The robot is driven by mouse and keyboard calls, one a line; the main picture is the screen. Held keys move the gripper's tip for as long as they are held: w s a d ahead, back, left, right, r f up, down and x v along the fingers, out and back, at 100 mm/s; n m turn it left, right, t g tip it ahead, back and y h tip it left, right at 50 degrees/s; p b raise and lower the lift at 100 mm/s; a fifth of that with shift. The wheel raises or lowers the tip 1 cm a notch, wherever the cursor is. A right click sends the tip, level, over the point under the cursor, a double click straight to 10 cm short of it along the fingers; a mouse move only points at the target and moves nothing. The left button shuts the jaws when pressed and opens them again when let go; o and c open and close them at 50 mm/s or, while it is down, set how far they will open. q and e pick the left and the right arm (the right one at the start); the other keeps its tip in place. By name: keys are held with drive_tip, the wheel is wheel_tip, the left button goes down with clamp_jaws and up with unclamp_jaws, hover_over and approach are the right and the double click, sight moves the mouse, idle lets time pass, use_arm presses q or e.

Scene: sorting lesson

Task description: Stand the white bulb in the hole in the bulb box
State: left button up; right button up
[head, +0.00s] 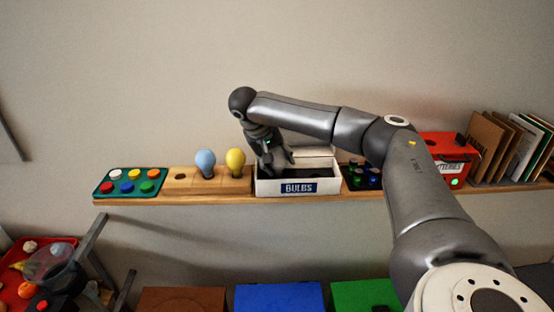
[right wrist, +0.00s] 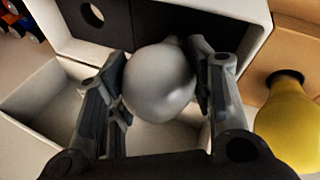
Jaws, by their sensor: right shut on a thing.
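My right gripper (head: 272,158) is at the bulb box (head: 262,187), a white box labelled BULBS on the shelf. In the right wrist view my right gripper (right wrist: 165,88) is shut on the white bulb (right wrist: 158,85), which looks grey in shadow. The bulb's round glass faces the camera and its narrow end points to the top of the picture. The box's dark insert (right wrist: 112,28) has a round hole (right wrist: 92,12), up and left of the bulb. The bulb appears over the box; its base is hidden. My left gripper is not in view.
A blue bulb (head: 205,160) and a yellow bulb (head: 235,160) stand in a wooden block (head: 180,185) left of the box. A dark rack (head: 350,183) and red batteries box (head: 452,152) stand right. The shelf is narrow, with the wall behind.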

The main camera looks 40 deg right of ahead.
drive_tip(key=shift+f, duration=0.35)
idle(0.3)
drive_tip(key=shift+f+p, duration=0.1)
drive_tip(key=shift+p, duration=0.3)
idle(2.5)
idle(0.4)
drive_tip(key=o, duration=0.4)
drive_tip(key=o, duration=0.5)
drive_tip(key=shift+o, duration=0.2)
idle(0.5)
drive_tip(key=shift+r, duration=1.55)
idle(0.3)
